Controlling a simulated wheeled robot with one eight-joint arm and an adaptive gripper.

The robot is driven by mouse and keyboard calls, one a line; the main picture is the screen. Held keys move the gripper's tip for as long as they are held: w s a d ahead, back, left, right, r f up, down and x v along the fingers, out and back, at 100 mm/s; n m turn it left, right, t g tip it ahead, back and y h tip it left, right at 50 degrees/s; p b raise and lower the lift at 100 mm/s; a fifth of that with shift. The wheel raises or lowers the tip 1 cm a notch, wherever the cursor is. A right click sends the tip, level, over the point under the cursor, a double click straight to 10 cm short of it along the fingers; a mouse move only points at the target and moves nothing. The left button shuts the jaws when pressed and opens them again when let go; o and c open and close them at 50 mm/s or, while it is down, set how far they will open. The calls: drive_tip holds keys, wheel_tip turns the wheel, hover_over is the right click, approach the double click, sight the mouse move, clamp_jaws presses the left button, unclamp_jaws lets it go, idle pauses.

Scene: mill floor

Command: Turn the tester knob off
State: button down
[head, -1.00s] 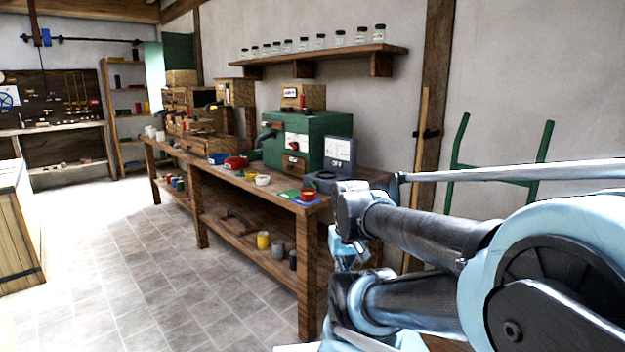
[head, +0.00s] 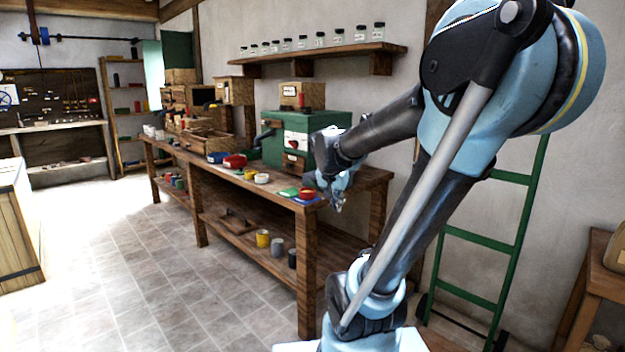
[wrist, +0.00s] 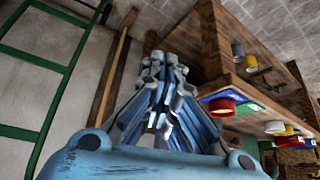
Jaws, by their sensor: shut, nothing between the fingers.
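The grey device with a dial panel, which I take to be the tester, is hidden behind my arm in the head view now; its knob does not show. My gripper (head: 338,205) hangs at the near right end of the workbench (head: 345,222), in front of where the device stood in view. In the wrist view my gripper (wrist: 165,62) has its fingers together with nothing between them. No knob shows in the wrist view.
A green machine (head: 272,135) with drawers stands on the bench. A red bowl (head: 307,194) sits at the front edge near my gripper. Cups (head: 263,239) stand on the lower shelf. A green hand truck (head: 487,243) leans on the wall at right.

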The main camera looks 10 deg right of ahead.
drive_tip(key=w+a+r+m+t+h, duration=0.1)
drive_tip(key=w+r+m, duration=0.1)
drive_tip(key=w, duration=0.5)
drive_tip(key=w+a+r+m+t, duration=0.1)
drive_tip(key=w+r, duration=0.2)
drive_tip(key=w, duration=0.4)
drive_tip(key=m+t, duration=0.2)
drive_tip(key=m, duration=0.2)
hover_over(312, 185)
drive_tip(key=shift+h, duration=0.4)
drive_tip(key=f, duration=0.3)
drive_tip(key=d+f, duration=0.1)
drive_tip(key=f, duration=0.1)
drive_tip(key=shift+s+f, duration=0.15)
drive_tip(key=shift+s, duration=0.2)
drive_tip(key=shift+w+a+f, duration=0.2)
drive_tip(key=shift+w+f, duration=0.05)
drive_tip(key=shift+f, duration=0.25)
drive_tip(key=shift+w+a+f, duration=0.2)
drive_tip(key=shift+f, duration=0.3)
